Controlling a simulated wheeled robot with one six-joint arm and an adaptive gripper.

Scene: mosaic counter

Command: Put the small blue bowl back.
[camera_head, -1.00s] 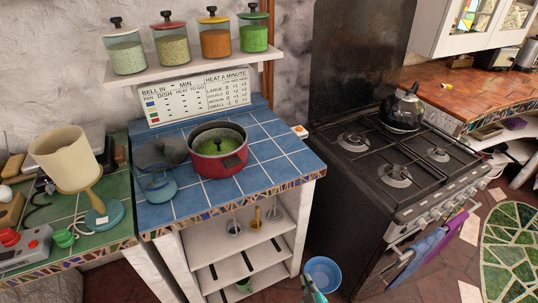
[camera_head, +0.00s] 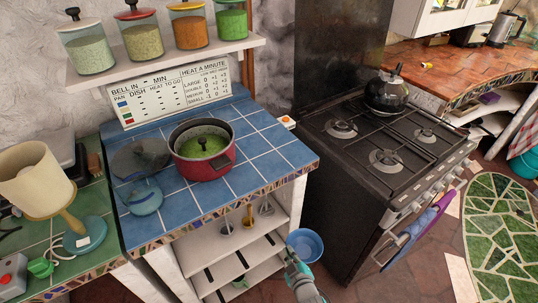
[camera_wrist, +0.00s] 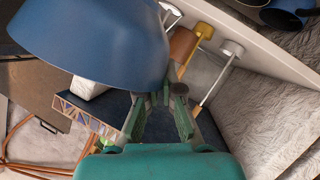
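The small blue bowl (camera_head: 305,243) is in the air in front of the gap between the blue-tiled counter and the stove. My gripper (camera_head: 291,257) reaches up from below and is shut on its near edge. In the wrist view the bowl (camera_wrist: 95,40) fills the upper left, tilted in the picture. There the fingertips of my gripper (camera_wrist: 165,98) close together at the bowl's lower right edge. The bowl hides part of the fingertips, and its inside shows only in the head view.
Open shelves (camera_head: 235,262) with hanging utensils lie below. A black stove (camera_head: 345,205) stands close on the right. A lamp (camera_head: 40,185) stands left.

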